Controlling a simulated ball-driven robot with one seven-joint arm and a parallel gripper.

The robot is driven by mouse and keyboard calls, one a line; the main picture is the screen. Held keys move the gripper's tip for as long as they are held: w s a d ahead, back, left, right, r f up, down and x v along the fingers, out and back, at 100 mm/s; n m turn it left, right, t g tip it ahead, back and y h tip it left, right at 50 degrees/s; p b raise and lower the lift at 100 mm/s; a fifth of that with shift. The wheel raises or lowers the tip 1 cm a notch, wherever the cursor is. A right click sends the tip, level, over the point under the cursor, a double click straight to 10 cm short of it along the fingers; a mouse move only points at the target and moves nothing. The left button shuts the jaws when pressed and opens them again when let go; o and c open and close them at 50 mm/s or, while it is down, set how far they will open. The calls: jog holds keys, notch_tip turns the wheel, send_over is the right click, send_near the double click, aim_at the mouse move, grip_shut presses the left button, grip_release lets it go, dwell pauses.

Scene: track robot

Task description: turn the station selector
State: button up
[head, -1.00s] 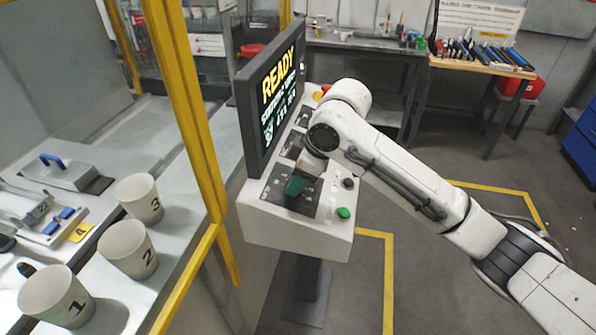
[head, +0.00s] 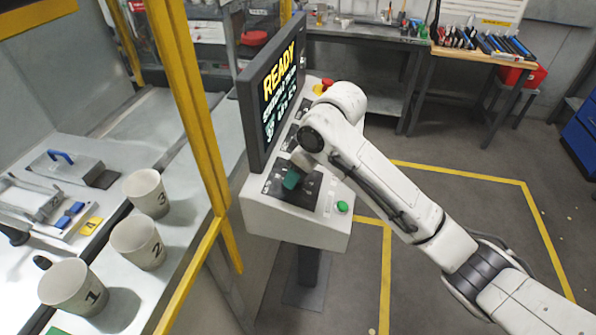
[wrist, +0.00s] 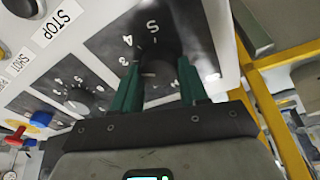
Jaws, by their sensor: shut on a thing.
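The station selector is a dark knob (wrist: 156,58) on a black dial plate with white numerals, of which 3, 4 and 5 show in the wrist view. My gripper (wrist: 156,75) has its green fingers on either side of the knob, closed on it. In the head view, my gripper (head: 291,180) reaches down onto the sloped control console (head: 285,222), and the arm and fingers hide the knob there. I cannot tell which numeral the knob points at. The screen (head: 278,90) above the console shows READY in yellow with smaller lines below.
A second, smaller numbered knob (wrist: 80,96) and a STOP label (wrist: 57,24) are beside the selector. A green button (head: 342,207) is at the console's front. A yellow post (head: 200,110) and numbered cups (head: 138,243) stand left. The floor at right is open.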

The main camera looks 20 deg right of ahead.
jog(key=shift+w, duration=0.1)
jog(key=o, duration=1)
jog(key=shift+o, duration=0.2)
jog(key=shift+r, duration=0.1)
jog(key=b+v, duration=0.1)
jog(key=v, duration=0.9)
jog(key=shift+r, duration=0.3)
jog(key=shift+d, duration=0.1)
